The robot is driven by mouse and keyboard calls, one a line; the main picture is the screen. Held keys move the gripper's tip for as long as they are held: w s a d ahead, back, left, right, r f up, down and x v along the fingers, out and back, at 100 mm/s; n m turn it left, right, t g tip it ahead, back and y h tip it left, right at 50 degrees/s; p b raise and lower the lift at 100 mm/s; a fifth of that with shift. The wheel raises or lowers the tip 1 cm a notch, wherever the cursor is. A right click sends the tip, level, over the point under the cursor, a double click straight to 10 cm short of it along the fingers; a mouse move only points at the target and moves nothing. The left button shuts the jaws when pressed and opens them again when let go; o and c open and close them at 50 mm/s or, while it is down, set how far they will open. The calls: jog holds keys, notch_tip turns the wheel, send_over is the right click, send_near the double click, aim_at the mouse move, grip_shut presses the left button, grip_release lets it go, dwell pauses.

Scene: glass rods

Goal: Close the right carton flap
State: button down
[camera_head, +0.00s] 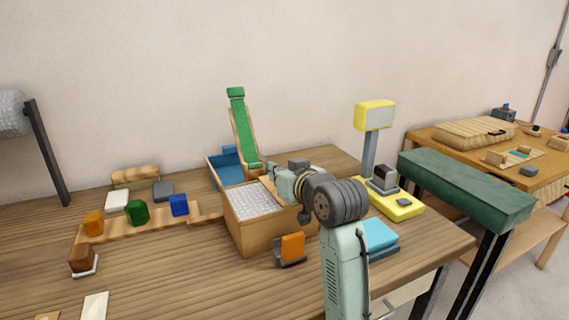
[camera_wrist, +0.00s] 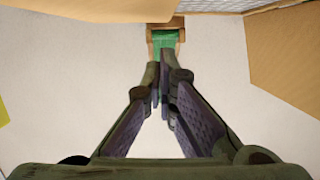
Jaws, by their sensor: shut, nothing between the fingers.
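The open carton (camera_head: 252,238) stands on the table, filled with white bubble wrap (camera_head: 255,200). In the head view, my gripper (camera_head: 272,171) is at the carton's back right, and my arm hides most of that side. A brown flap (camera_head: 270,190) shows partly beside my gripper. In the wrist view, my gripper (camera_wrist: 160,100) is shut and empty. One brown panel (camera_wrist: 285,55) stands at right and another (camera_wrist: 90,9) crosses the top left; I cannot tell which is the right flap. My fingers look apart from both.
A green chute (camera_head: 243,125) rises behind the carton beside a blue bin (camera_head: 228,168). An orange block in a holder (camera_head: 291,248) stands in front. A yellow scale (camera_head: 395,203) and blue books (camera_head: 379,235) are at right. Coloured blocks (camera_head: 137,212) stand at left.

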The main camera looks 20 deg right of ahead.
jog(key=shift+f, duration=1.15)
jog(key=shift+a+f, duration=0.1)
jog(key=shift+s+a+f+n+b, duration=0.1)
jog(key=shift+f+n+b, duration=0.2)
jog(key=shift+f+b, duration=0.3)
